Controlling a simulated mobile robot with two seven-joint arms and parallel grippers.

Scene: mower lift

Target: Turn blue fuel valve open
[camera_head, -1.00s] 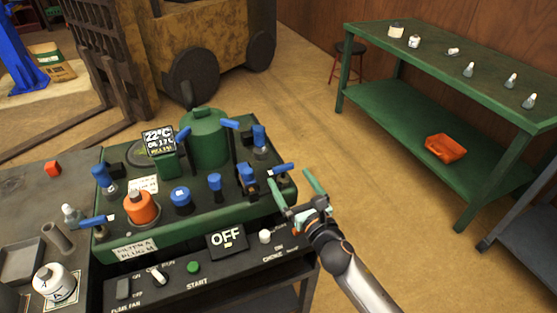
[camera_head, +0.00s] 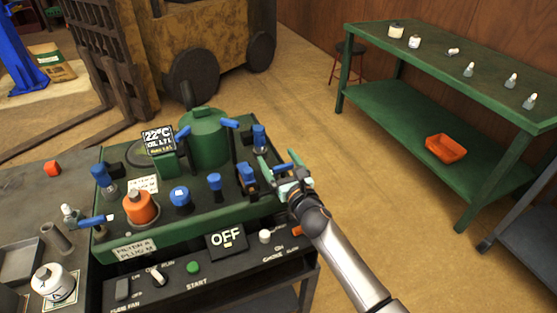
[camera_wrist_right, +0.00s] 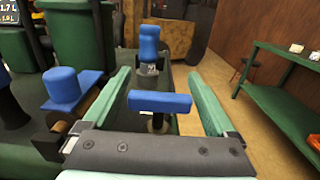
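A blue valve handle (camera_wrist_right: 160,101) on a short stem lies between the two green fingers of my right gripper (camera_wrist_right: 159,92) in the right wrist view. The fingers are open, with a gap visible on each side of the handle. In the head view my right gripper (camera_head: 277,162) is at the right edge of the green engine panel (camera_head: 200,228) and hides most of that handle. Other blue parts stand on the panel, including a blue knob (camera_head: 180,196) and a blue cap (camera_head: 259,136), which also shows beyond the handle in the wrist view (camera_wrist_right: 149,45). My left gripper is not in view.
An orange cap (camera_head: 139,208) and a green cylinder (camera_head: 204,140) stand on the panel. A sign reading OFF (camera_head: 227,240) is on the front. A green workbench (camera_head: 450,80) with several small containers is at right. The floor between is clear.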

